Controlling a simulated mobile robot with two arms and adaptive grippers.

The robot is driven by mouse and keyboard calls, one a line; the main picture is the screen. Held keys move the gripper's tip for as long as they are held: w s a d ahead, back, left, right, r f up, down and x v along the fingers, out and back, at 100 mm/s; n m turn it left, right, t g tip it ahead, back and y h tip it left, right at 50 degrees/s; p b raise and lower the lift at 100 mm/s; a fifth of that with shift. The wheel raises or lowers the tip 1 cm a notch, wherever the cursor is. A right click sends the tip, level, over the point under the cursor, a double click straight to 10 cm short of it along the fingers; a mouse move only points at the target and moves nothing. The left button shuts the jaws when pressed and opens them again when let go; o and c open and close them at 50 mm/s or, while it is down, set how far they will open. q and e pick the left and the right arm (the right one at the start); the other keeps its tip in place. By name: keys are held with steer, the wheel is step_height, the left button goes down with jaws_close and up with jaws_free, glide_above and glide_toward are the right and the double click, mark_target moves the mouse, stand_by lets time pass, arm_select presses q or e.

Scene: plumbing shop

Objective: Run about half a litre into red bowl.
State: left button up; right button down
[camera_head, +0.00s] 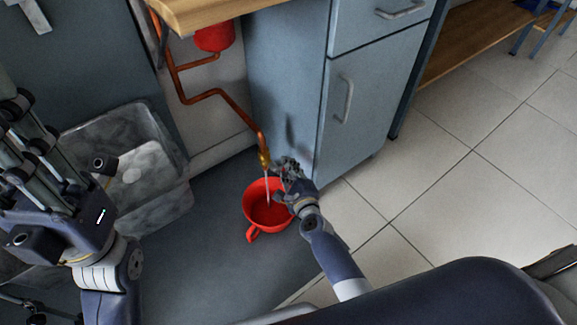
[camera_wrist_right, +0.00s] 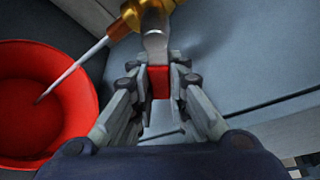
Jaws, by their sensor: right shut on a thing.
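The red bowl (camera_head: 251,212) stands upright on the grey floor mat below a brass tap (camera_head: 264,158), its handle pointing down-left. A thin stream runs from the tap into the bowl; the water level is hard to make out. In the right wrist view the bowl (camera_wrist_right: 85,100) is at the left, the brass tap (camera_wrist_right: 140,14) at the top, and the stream slants between them. My right gripper (camera_wrist_right: 159,85) is shut on the tap's red-gripped lever (camera_wrist_right: 158,78), beside the bowl. My left gripper (camera_head: 55,165) is raised at the left, away from the bowl; its fingertips are unclear.
A translucent plastic tub (camera_head: 150,190) stands left of the bowl. A copper pipe (camera_head: 215,92) runs down to the tap. A blue-grey cabinet (camera_head: 300,80) stands behind and right of the tap. Tiled floor (camera_head: 440,200) lies open at the right.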

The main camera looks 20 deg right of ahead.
steer(key=c, duration=1.5)
jaws_free()
steer(key=shift+c, duration=0.2)
steer(key=v, duration=1.2)
steer(key=shift+f, duration=0.1)
stand_by(4.6)
